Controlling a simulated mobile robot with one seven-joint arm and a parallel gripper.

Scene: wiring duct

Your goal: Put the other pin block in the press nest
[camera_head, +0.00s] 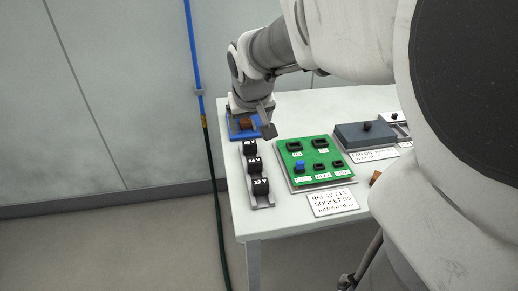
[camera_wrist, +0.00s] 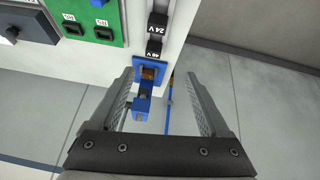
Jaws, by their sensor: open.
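In the head view my gripper (camera_head: 266,120) is over the tray's right side. Another brown piece (camera_head: 375,178) is partly hidden by my arm. I cannot clearly identify the press nest.
A grey rack (camera_head: 262,202) holds black relays with voltage labels beside the tray. A green socket board (camera_head: 315,178) with a blue piece (camera_head: 299,165) stands right of it. A grey box (camera_head: 360,140) with a black knob and a white item (camera_head: 394,117) stand further right.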

